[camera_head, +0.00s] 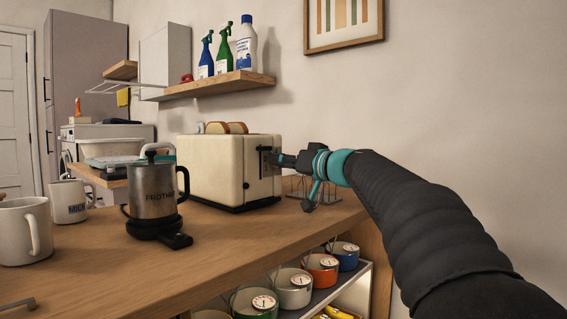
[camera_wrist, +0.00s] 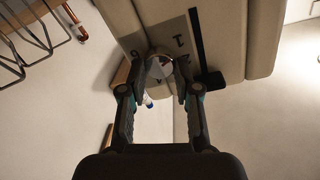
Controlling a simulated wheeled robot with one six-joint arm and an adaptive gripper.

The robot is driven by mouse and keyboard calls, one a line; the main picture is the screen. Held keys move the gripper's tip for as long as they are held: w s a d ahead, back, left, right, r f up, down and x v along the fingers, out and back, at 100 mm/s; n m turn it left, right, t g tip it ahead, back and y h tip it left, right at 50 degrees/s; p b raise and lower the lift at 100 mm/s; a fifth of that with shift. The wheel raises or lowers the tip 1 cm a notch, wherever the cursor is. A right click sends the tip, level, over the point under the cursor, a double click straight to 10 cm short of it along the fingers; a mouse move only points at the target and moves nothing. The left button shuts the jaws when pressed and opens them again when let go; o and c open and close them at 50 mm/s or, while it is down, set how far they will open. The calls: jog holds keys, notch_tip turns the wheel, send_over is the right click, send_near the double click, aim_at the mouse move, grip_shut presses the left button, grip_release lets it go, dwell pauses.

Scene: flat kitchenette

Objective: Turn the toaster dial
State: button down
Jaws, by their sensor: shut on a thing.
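The cream toaster (camera_head: 215,172) stands on the wooden counter with slices of bread showing at its top slots. Its dark control panel is on the right end, facing my gripper (camera_head: 275,160). In the wrist view the toaster (camera_wrist: 225,40) fills the top, with dark markings around the round metallic dial (camera_wrist: 159,67). My gripper (camera_wrist: 160,88) has one finger on each side of the dial and is shut on it. In the head view the dial is hidden by the fingers.
A metal frother (camera_head: 152,190) stands in front of the toaster, with white mugs (camera_head: 25,230) at the left. A wire rack (camera_head: 312,188) is behind my gripper. Several coloured pots (camera_head: 294,287) sit on a shelf below the counter (camera_head: 215,240).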

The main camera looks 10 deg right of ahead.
jog(key=shift+w+d+f+m+g+y+p, duration=0.15)
jog(key=shift+m+p, duration=0.65)
jog(key=shift+m, duration=2.1)
jog(key=shift+s+r+m+g+y+p, duration=0.2)
jog(key=shift+m+p, duration=0.65)
jog(key=shift+m, duration=2.05)
jog(key=shift+w+d+f+m+g+h+p, duration=0.2)
jog(key=shift+m+p, duration=0.6)
jog(key=shift+m, duration=2.1)
jog(key=shift+a, duration=0.15)
jog(key=c, duration=0.8)
grip_release()
